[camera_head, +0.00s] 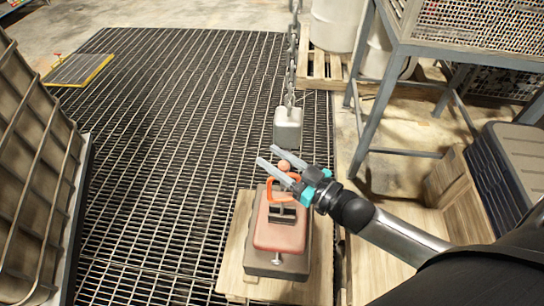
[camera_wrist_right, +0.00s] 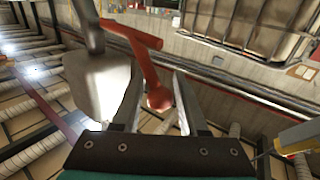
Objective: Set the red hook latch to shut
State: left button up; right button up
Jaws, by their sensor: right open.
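The red hook latch stands on a box with a reddish top (camera_head: 281,232). Its orange-red lever (camera_head: 271,200) rises from the box and ends in a round knob (camera_head: 284,166). In the right wrist view the red lever (camera_wrist_right: 147,62) has a crossbar and a round end between my fingers. My right gripper (camera_head: 268,156) is open, coming from the right, with its two fingers on either side of the knob. Whether a finger touches it, I cannot tell. My left gripper is not in view. The gripper partly hides the lever's upper part.
A grey block (camera_head: 288,130) hangs on a chain (camera_head: 293,60) just behind the gripper. The box sits on a wooden pallet (camera_head: 234,265) over floor grating (camera_head: 170,130). A metal-framed stand (camera_head: 378,110) is at the right and a caged container (camera_head: 35,170) at the left.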

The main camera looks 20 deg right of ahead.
jog(key=shift+w+a, duration=0.2)
jog(key=shift+w, duration=0.1)
grip_shut()
dwell(1.4)
